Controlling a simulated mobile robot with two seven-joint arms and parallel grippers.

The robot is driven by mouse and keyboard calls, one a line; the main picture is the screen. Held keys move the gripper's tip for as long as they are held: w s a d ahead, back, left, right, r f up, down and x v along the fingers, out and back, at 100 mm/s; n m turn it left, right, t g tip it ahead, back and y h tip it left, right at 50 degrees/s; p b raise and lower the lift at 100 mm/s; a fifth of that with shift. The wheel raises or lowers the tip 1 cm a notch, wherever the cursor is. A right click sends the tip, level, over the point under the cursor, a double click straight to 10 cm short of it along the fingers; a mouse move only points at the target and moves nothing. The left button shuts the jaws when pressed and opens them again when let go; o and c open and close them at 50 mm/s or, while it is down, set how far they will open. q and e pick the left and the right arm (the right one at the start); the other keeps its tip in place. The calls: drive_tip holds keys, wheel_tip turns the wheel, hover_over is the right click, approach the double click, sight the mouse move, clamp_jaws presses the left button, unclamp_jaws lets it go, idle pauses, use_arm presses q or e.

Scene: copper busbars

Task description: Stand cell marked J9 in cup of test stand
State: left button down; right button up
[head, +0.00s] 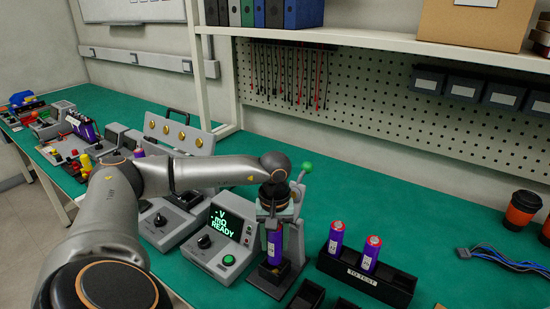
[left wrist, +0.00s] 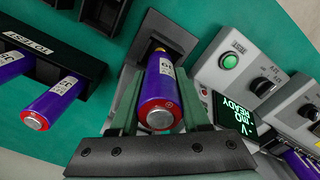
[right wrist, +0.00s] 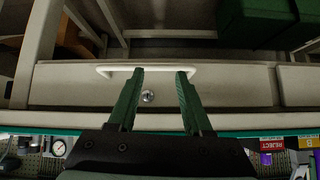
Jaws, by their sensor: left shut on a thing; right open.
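A purple cell with a red top (head: 274,246) is held upright between the fingers of my left gripper (head: 274,222). In the left wrist view the cell (left wrist: 161,95) has a white label that looks like J9 seen upside down, though it is small. The grey test stand (head: 296,238) has a lever with a green knob (head: 307,167). Its dark square cup (head: 271,283) is directly under the cell, and the cell's lower end is at the cup's mouth. I cannot tell whether it touches the bottom. My right gripper (right wrist: 158,100) is open and empty before a drawer front.
The black TO TEST rack (head: 366,276) holds two purple cells (head: 336,237) right of the stand. Empty black trays (head: 307,295) lie in front. The meter reading READY (head: 229,236) stands left. A white drawer handle (right wrist: 148,69) is near my right fingers. Green bench is clear behind the rack.

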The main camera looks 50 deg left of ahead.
use_arm(q)
drive_tip(key=shift+r, duration=0.1)
use_arm(e)
drive_tip(key=shift+w+a+r, duration=0.1)
drive_tip(key=shift+w+r, duration=0.15)
drive_tip(key=shift+r, duration=0.1)
use_arm(q)
wheel_tip(320, 180, down, 2)
drive_tip(key=shift+f+b, duration=0.2)
drive_tip(key=shift+b, duration=0.75)
drive_tip(key=shift+f, duration=0.3)
use_arm(e)
wheel_tip(320, 180, down, 3)
drive_tip(key=shift+s+r, duration=0.1)
drive_tip(key=shift+s, duration=0.05)
use_arm(q)
drive_tip(key=shift+f+b, duration=0.25)
drive_tip(key=shift+b, duration=0.15)
